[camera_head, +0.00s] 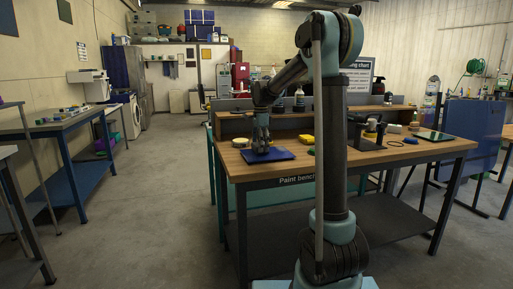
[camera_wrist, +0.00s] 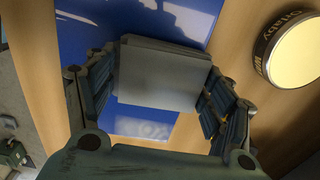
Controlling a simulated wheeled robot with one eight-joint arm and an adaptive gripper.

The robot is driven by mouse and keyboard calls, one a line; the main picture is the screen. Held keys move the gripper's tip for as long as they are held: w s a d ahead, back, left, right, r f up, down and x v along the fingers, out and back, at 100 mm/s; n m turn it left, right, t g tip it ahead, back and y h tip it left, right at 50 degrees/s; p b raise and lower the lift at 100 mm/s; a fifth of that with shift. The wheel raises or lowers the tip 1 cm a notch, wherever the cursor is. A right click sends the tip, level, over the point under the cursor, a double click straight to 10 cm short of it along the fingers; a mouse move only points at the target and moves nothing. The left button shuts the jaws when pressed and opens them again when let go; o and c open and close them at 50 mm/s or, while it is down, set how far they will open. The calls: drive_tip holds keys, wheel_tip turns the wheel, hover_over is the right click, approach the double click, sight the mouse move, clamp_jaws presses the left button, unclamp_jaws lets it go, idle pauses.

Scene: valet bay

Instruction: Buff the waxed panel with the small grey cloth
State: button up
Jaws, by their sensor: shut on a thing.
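The small grey cloth (camera_wrist: 160,75) is a folded pale grey pad held between the fingers of my gripper (camera_wrist: 158,95) in the wrist view. The blue waxed panel (camera_wrist: 75,45) lies under it on the wooden bench, with pale glossy patches on its surface. In the head view my gripper (camera_head: 261,148) points down at the panel (camera_head: 280,155), near the bench's left end. The cloth is over the panel; whether it touches the panel I cannot tell. The cloth is too small to make out in the head view.
A round tin (camera_wrist: 295,50) of yellowish wax stands right of the panel in the wrist view. The paint bench (camera_head: 425,152) also carries a yellow item (camera_head: 306,139), a dark stand and a green-edged tablet (camera_head: 434,136). A raised shelf runs along its back.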

sight(244, 152)
drive_tip(key=shift+w+d, duration=0.55)
drive_tip(key=shift+d, duration=1.35)
drive_tip(key=shift+w+d, duration=0.55)
drive_tip(key=shift+d, duration=1.35)
drive_tip(key=shift+w+d, duration=0.55)
drive_tip(key=shift+d, duration=1.35)
drive_tip(key=shift+s+a, duration=0.9)
drive_tip(key=shift+a, duration=2.25)
drive_tip(key=shift+s+a, duration=0.9)
drive_tip(key=shift+a, duration=2.3)
drive_tip(key=shift+s+a, duration=0.9)
drive_tip(key=shift+a, duration=2.25)
drive_tip(key=shift+r, duration=3.95)
